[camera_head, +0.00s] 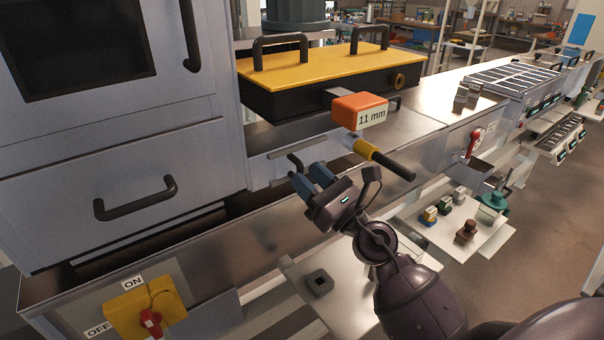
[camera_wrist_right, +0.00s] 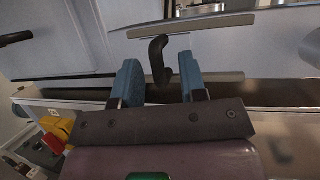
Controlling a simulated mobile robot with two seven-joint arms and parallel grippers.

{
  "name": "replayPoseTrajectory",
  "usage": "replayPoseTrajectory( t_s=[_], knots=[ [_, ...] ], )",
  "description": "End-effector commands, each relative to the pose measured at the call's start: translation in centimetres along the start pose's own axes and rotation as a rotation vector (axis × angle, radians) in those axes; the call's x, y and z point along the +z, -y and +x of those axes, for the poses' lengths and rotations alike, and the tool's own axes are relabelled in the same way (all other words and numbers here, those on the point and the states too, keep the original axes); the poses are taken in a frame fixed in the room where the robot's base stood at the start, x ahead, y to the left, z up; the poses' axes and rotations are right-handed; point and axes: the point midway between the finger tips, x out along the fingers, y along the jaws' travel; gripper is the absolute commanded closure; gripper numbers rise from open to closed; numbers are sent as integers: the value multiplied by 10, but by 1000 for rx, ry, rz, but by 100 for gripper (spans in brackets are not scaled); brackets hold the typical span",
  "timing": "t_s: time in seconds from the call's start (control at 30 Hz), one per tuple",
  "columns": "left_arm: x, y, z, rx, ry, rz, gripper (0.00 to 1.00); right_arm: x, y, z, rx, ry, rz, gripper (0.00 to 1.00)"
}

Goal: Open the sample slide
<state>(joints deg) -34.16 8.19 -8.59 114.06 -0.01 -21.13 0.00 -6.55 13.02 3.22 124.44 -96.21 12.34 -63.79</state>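My right gripper (camera_head: 310,178) has blue fingers and stands in front of the machine's grey lower front. It is open, with nothing seen between its fingers. In the right wrist view the gripper (camera_wrist_right: 160,82) faces a small black handle (camera_wrist_right: 157,55), which shows in the gap just beyond the fingertips; I cannot tell whether they touch. The handle hangs below a pale metal edge (camera_wrist_right: 215,24). In the head view a grey bar (camera_head: 298,146) shows just above the fingers. No part is marked as the sample slide; this handled part may be it. My left gripper is not in view.
Above is a black box with a yellow lid (camera_head: 310,66). An orange block marked 11 mm (camera_head: 358,110) and a black-and-yellow rod (camera_head: 385,160) stick out near my gripper. A drawer handle (camera_head: 135,198) and a yellow ON/OFF switch (camera_head: 145,308) are at left.

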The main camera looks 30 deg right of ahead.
Motion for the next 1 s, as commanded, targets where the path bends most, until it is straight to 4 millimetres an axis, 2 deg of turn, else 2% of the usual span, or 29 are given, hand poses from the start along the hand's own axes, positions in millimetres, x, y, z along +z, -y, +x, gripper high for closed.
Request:
replayPoseTrajectory(
  t_s=[0.03, 0.2, 0.4, 0.63, 1.0],
  knots=[
    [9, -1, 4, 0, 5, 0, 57, -5, 0, -12, -1, -4, -1, 61],
    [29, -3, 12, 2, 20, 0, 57, -7, 0, -45, 0, -6, 0, 61],
    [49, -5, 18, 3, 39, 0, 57, -5, 0, -71, -1, -5, 2, 61],
    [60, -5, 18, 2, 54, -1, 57, -2, 0, -83, 0, -2, 1, 61],
    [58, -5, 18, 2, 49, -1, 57, 0, 0, -83, 1, 0, 0, 61]
  ],
)
